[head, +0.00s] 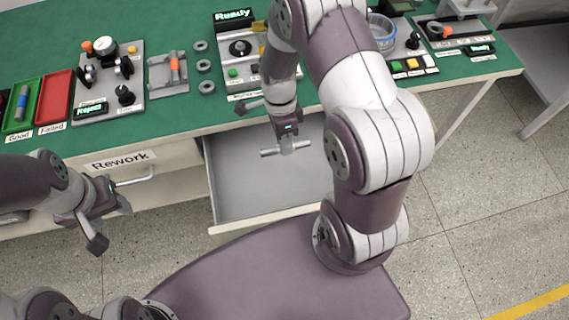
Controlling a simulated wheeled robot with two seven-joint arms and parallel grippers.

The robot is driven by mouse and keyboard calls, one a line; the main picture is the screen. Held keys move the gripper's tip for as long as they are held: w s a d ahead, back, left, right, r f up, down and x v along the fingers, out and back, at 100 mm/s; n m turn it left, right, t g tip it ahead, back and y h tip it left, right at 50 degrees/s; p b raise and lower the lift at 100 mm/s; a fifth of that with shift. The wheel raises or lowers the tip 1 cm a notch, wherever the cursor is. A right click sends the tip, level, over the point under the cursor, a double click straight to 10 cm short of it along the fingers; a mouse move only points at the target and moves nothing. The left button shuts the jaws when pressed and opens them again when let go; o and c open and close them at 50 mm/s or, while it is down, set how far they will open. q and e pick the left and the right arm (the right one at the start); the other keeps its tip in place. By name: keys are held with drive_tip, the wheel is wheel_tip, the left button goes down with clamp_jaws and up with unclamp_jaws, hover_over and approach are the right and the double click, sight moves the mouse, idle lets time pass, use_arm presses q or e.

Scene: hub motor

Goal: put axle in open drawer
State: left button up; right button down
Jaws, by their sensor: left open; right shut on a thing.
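The axle (271,152) is a short grey metal rod above the open drawer. My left gripper (105,223) is open and empty, left of the drawer and in front of the bench.
The green bench (215,110) carries a green tray (22,103), a red tray (55,97), fixtures, several grey rings (203,66) and a "Ready" display (233,15). A closed drawer handle (135,181) sits under the "Rework" label. Floor right of the drawer is clear.

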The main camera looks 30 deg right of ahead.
wheel_tip(320, 180, down, 10)
drive_tip(key=b, duration=1.1)
hover_over(285, 178)
drive_tip(key=f, duration=0.4)
drive_tip(key=shift+w+f, duration=0.2)
drive_tip(key=shift+w, duration=0.15)
drive_tip(key=shift+f, duration=0.65)
drive_tip(key=shift+r+p, duration=0.1)
drive_tip(key=shift+p, duration=0.85)
drive_tip(key=shift+f, duration=0.5)
idle(0.5)
